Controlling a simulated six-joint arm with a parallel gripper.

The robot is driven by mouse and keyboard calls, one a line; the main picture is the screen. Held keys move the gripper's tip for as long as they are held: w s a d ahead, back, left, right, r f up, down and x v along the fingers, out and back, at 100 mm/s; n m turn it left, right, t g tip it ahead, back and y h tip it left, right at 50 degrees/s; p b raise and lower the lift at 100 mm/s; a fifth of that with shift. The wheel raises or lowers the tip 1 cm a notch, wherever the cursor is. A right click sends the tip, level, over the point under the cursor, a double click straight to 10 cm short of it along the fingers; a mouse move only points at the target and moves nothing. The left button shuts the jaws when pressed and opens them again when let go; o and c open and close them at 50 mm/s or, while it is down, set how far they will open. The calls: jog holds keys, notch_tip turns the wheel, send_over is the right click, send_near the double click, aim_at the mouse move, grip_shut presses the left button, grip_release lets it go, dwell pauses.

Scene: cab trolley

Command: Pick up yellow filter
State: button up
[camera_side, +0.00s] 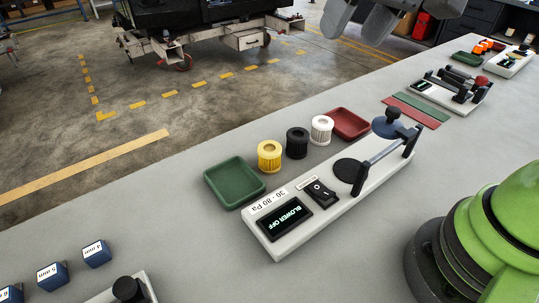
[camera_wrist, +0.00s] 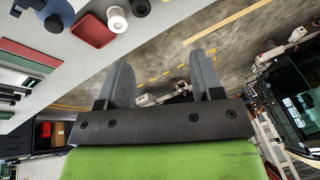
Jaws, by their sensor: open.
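The yellow filter (camera_side: 269,156) stands upright on the grey table in the side view, between the green tray (camera_side: 235,183) and the black filter (camera_side: 297,143). A white filter (camera_side: 321,130) stands at the right end of this row. The yellow filter is not visible in the wrist view, which shows the white filter (camera_wrist: 117,19) and part of the black filter (camera_wrist: 141,7). My gripper (camera_wrist: 160,62) is open, with nothing between its fingers. Its grey fingers (camera_side: 357,22) show at the top of the side view, well away from the filters.
A white test device (camera_side: 280,242) with a "BLOWER OFF" display and a clamp stands in front of the filters. A red tray (camera_side: 348,124) is beside the white filter. Blue blocks (camera_side: 97,254) stand at lower left. A trolley (camera_side: 200,35) stands beyond the table.

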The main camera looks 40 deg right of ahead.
aim_at(269, 147)
jog(key=w+a+f+g, duration=0.1)
jog(key=w+f, duration=0.2)
jog(key=f, duration=0.4)
jog(key=w+a+f+g+h, duration=0.1)
jog(key=w+f, duration=0.3)
jog(key=f, duration=0.4)
jog(key=w+a+f+g, duration=0.1)
jog(key=w+a+f, duration=0.2)
jog(key=f, duration=0.5)
jog(key=shift+w+f+n+g+h, duration=0.25)
jog(key=shift+w+n+g+h, duration=0.05)
jog(key=shift+w+n+g, duration=0.1)
jog(key=f, duration=0.5)
jog(key=shift+w+f, duration=0.3)
jog(key=shift+f, duration=0.05)
jog(key=c, duration=0.6)
